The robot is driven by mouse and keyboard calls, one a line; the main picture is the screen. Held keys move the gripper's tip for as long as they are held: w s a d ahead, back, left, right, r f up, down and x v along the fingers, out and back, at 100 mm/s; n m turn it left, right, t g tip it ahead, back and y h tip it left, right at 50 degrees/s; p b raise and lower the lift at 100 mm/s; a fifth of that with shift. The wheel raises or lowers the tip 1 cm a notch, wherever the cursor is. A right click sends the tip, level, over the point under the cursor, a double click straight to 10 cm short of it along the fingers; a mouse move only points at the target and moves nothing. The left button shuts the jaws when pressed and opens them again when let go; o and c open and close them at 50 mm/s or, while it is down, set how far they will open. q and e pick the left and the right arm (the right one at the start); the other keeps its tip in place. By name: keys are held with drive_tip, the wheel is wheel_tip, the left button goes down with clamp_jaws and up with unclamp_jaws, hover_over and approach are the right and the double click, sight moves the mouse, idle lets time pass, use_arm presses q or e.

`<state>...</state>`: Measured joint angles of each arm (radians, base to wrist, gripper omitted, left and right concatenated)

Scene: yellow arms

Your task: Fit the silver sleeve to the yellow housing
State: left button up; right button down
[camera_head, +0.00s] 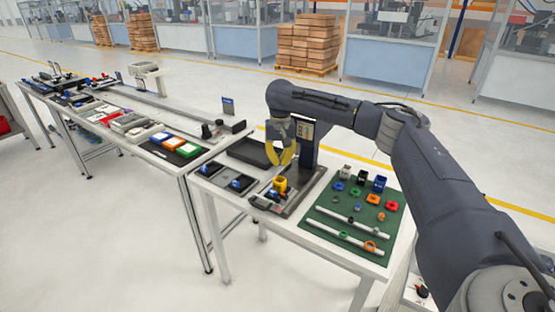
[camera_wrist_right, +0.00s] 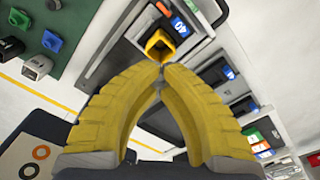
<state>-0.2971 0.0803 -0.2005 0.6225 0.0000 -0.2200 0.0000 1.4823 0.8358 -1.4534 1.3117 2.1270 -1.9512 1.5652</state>
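The yellow housing (camera_head: 280,184) stands upright on a dark fixture on the near table. In the right wrist view the housing (camera_wrist_right: 160,43) shows its dark square opening just beyond my fingertips. My right gripper (camera_head: 281,158) hangs above the housing, apart from it. Its yellow fingers (camera_wrist_right: 160,70) meet at the tips, with nothing clearly seen between them. A silver-grey square piece (camera_wrist_right: 38,67) with a dark opening, which looks like the silver sleeve, stands at the far edge of the green mat; it also shows in the head view (camera_head: 346,173). My left gripper is out of view.
The green mat (camera_head: 330,222) holds blue and dark blocks, small coloured rings and two white rods. Dark trays with blue parts (camera_head: 236,183) lie left of the fixture. A dark upright post (camera_head: 308,142) stands close behind my gripper. A longer table (camera_head: 130,118) with parts stands left.

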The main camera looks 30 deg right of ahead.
sight(280, 161)
drive_tip(key=shift+f, duration=3)
drive_tip(key=shift+f, duration=0.15)
drive_tip(key=c, duration=1.5)
unclamp_jaws()
wheel_tip(280, 161, up, 12)
drive_tip(key=shift+r, duration=0.1)
